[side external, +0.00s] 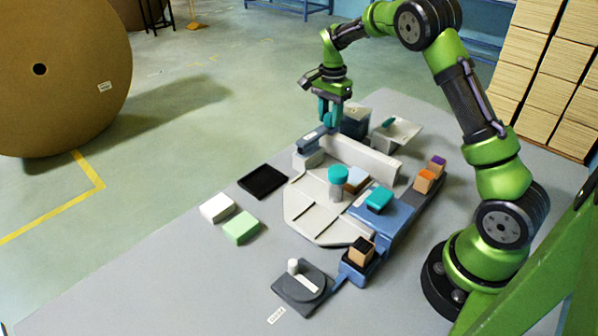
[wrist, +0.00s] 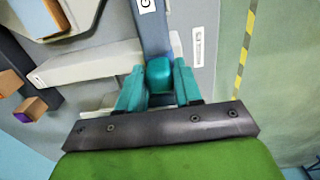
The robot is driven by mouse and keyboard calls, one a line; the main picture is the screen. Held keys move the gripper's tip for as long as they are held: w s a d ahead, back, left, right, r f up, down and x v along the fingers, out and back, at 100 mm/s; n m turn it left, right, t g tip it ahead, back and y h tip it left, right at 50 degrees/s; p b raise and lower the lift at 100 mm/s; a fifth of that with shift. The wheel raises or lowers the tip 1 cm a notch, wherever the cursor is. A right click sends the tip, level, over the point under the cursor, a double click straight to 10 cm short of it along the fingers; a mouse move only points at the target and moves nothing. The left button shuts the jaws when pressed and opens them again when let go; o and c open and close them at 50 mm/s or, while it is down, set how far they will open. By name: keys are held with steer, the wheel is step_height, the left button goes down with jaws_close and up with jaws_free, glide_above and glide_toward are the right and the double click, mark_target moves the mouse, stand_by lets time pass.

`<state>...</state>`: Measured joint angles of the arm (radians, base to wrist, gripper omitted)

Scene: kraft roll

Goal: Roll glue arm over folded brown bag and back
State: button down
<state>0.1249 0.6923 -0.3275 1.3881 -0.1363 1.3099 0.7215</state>
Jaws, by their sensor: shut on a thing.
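My gripper (side external: 329,120) points down over the back left end of the pale machine bed (side external: 312,212). In the wrist view its two teal fingers (wrist: 159,75) are shut on a teal grip between them. This grip (wrist: 160,88) sits on a blue-grey bar (wrist: 151,32), which looks like the glue arm. In the side view the blue-grey bar (side external: 313,138) shows below my fingers, which hide the grip. A small tan and pale-blue piece (side external: 356,180) lies on the bed beside a teal-topped grey cylinder (side external: 337,180). I cannot tell whether that piece is the folded brown bag.
A pale wall (side external: 360,158) runs along the back of the bed. A teal block (side external: 379,199) sits on a blue part at the right. A black tray (side external: 263,181), white block (side external: 217,208) and green block (side external: 241,227) lie left. The table's front left is clear.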

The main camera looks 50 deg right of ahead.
steer(key=shift+w+r, duration=0.1)
steer(key=shift+w, duration=0.2)
steer(key=c, duration=0.8)
jaws_free()
steer(key=shift+s, duration=0.1)
steer(key=shift+c, duration=0.2)
step_height(320, 180, up, 17)
steer(key=s+a+f+n+t+y, duration=0.1)
steer(key=s+a+n+t, duration=0.6)
steer(key=s+a+n, duration=0.7)
steer(key=s+a+y, duration=0.1)
steer(key=s+a, duration=0.4)
steer(key=s, duration=0.5)
steer(key=shift+a+f, duration=0.4)
